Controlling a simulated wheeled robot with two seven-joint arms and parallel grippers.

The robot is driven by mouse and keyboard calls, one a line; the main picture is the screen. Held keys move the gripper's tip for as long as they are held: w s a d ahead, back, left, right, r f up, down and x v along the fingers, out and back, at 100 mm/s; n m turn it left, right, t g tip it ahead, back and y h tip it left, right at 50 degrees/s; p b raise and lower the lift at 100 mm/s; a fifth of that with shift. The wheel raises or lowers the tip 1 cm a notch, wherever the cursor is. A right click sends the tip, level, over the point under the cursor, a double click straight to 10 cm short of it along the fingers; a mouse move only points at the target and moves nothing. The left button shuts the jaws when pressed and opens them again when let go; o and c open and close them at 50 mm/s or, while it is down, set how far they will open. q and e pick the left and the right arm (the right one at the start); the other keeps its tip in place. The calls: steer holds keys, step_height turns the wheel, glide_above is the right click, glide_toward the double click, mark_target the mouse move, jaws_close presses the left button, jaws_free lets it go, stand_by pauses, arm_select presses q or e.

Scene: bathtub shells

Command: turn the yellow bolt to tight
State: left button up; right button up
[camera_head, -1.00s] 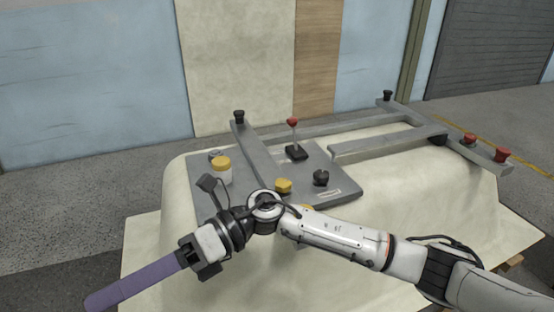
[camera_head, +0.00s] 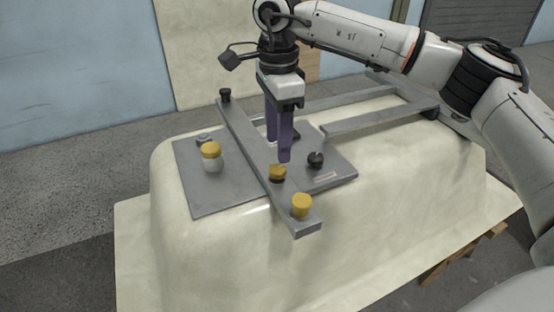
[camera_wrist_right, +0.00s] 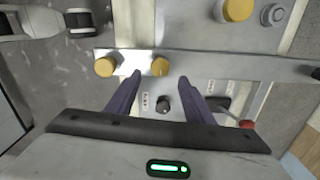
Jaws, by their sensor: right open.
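Several yellow-topped parts show. One yellow knob (camera_head: 278,172) sits on the grey bar over the panel; it also shows in the wrist view (camera_wrist_right: 160,66). A second yellow knob (camera_head: 301,205) is at the bar's near end and also shows in the wrist view (camera_wrist_right: 105,67). A larger yellow cap (camera_head: 211,150) tops a white cylinder left of the bar. I cannot tell which is the task's bolt. My right gripper (camera_head: 279,152) points down, open and empty, its purple fingers above the panel, close to the first knob and apart from it. My left gripper is out of view.
The grey panel (camera_head: 208,197) lies on a large cream shell (camera_head: 180,240). A black knob (camera_head: 315,160) stands right of the bar. A black post (camera_head: 225,95) rises at the bar's far end. A red ball-topped lever (camera_wrist_right: 246,124) shows in the wrist view. Grey rails (camera_head: 370,120) lie at the right.

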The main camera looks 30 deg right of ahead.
mark_target(277, 167)
step_height(277, 167, down, 5)
steer(key=shift+r, duration=0.2)
steer(key=shift+f, duration=0.8)
steer(key=c, duration=1.1)
steer(key=shift+o, duration=0.2)
